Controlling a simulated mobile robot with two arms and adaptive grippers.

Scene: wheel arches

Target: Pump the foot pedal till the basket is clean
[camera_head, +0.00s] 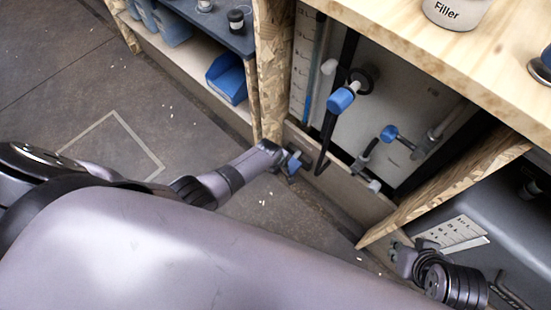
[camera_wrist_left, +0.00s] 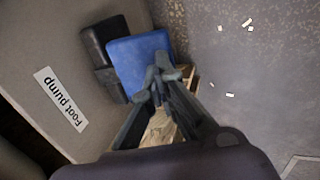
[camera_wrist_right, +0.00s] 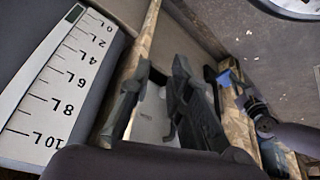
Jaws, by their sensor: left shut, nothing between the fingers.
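The foot pedal, a blue pad (camera_wrist_left: 138,58) beside a black block, shows in the left wrist view by a "Foot pump" label (camera_wrist_left: 61,99). In the head view a bit of its blue (camera_head: 293,167) shows at the cabinet's low front board. My left gripper (camera_wrist_left: 160,77) is shut and empty, its fingertips over the pad's lower right part. I cannot tell whether they touch it. The left gripper also shows in the head view (camera_head: 291,160). My right gripper (camera_wrist_right: 163,68) is open and empty, near a litre scale (camera_wrist_right: 50,85). I cannot make out a basket in any view.
Blue-handled valves (camera_head: 341,100) and black pipes stand in the open cabinet. A wooden divider (camera_head: 445,190) lies between my grippers. A worktop (camera_head: 400,25) with a "Filler" pot (camera_head: 455,10) overhangs at upper right. A blue bin (camera_head: 228,78) sits on the left shelf.

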